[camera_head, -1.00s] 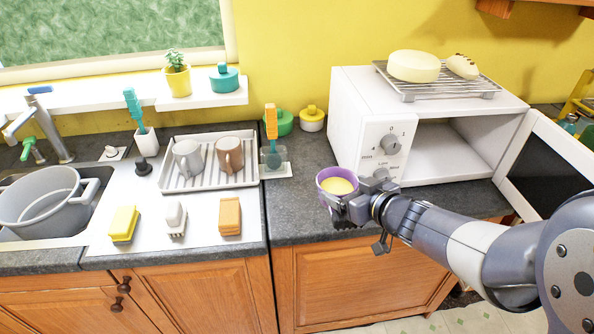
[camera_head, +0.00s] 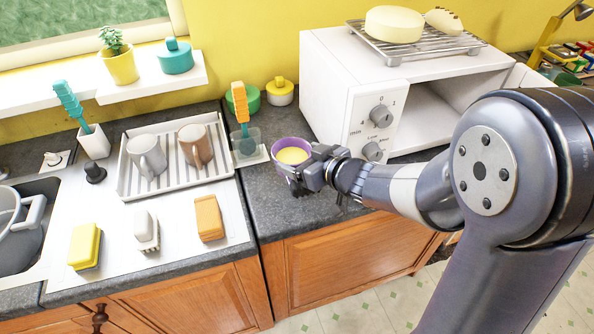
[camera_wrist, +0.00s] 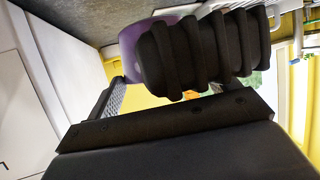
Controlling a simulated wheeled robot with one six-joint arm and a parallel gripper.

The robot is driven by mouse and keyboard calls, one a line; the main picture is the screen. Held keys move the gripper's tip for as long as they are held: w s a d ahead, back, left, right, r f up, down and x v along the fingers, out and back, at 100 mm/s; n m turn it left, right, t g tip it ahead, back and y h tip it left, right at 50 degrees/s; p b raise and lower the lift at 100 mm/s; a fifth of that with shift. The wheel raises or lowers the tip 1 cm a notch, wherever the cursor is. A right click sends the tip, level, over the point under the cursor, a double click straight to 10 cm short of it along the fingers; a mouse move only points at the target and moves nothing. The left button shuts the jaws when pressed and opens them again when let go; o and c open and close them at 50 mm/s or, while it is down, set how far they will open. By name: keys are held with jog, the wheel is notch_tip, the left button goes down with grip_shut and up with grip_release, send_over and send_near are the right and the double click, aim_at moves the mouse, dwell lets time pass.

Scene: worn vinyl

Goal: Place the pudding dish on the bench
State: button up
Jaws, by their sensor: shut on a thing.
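The pudding dish (camera_head: 292,154) is a small purple bowl with yellow filling. It is upright at the counter's front part, left of the microwave. My gripper (camera_head: 306,172) is shut on its right side. In the wrist view the purple dish (camera_wrist: 150,32) shows partly behind a dark ribbed finger. The bench (camera_head: 270,208) is the dark grey worktop below and around the dish. I cannot tell whether the dish touches the worktop or is just above it.
The white microwave (camera_head: 335,80) stands open to the right, with a rack (camera_head: 428,46) on top. A drying tray (camera_head: 182,190) with mugs is to the left.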

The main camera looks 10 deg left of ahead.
jog(key=shift+f+b, duration=0.45)
jog(key=shift+f, duration=1.85)
jog(key=shift+f, duration=0.1)
jog(key=shift+f, duration=0.15)
jog(key=o, duration=1.5)
jog(key=shift+o, duration=0.2)
jog(key=shift+s+d+r, duration=0.1)
jog(key=shift+d+r, duration=0.1)
jog(key=shift+r, duration=0.1)
jog(key=p+v, duration=0.1)
jog(key=v, duration=1)
jog(key=shift+s+d, duration=0.2)
jog(key=shift+s, duration=0.05)
